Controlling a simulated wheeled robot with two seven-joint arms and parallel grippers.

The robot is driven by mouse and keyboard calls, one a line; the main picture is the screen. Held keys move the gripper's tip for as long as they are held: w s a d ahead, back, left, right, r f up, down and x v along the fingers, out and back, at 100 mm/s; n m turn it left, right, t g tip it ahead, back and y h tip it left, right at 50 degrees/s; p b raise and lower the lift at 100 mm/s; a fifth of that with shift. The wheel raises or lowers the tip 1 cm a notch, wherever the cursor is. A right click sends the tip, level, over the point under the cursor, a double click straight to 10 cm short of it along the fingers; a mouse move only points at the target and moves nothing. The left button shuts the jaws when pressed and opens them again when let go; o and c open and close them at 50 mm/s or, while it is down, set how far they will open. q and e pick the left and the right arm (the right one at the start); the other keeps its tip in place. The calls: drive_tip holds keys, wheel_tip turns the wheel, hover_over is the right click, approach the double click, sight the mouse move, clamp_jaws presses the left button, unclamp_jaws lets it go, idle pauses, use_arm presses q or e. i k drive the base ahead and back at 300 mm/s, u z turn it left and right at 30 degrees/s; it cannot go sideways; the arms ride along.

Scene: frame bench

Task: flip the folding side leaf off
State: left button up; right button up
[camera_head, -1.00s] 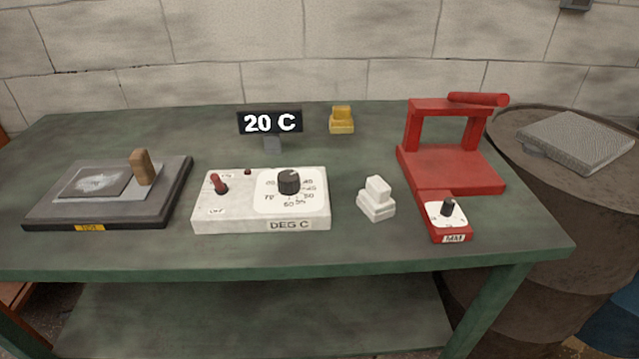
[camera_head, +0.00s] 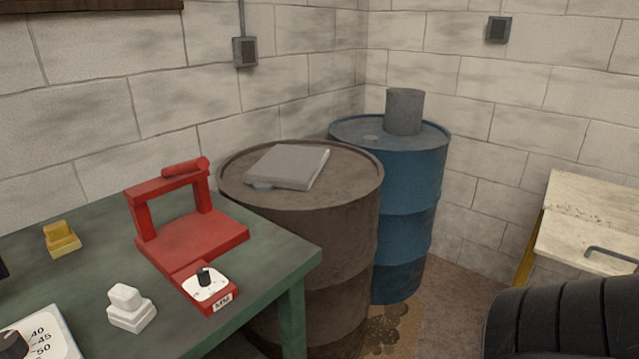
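A pale, worn board (camera_head: 590,215) with a grey bar handle (camera_head: 610,256) shows at the right edge of the head view. It lies about level, with a yellow support under its left side. It may be the folding side leaf, but I cannot tell for sure. Its right part is cut off by the frame. Neither of my grippers is in view.
The green bench (camera_head: 75,305) at left carries a red press-like frame (camera_head: 195,240), a white block (camera_head: 130,308) and a yellow block (camera_head: 61,239). A brown drum (camera_head: 330,235) and a blue drum (camera_head: 412,185) stand beyond. A black ribbed object (camera_head: 565,315) fills the lower right.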

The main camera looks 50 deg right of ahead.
sight(603, 252)
drive_tip(key=z, duration=3.25)
drive_tip(key=i, duration=1.05)
drive_tip(key=u, duration=0.35)
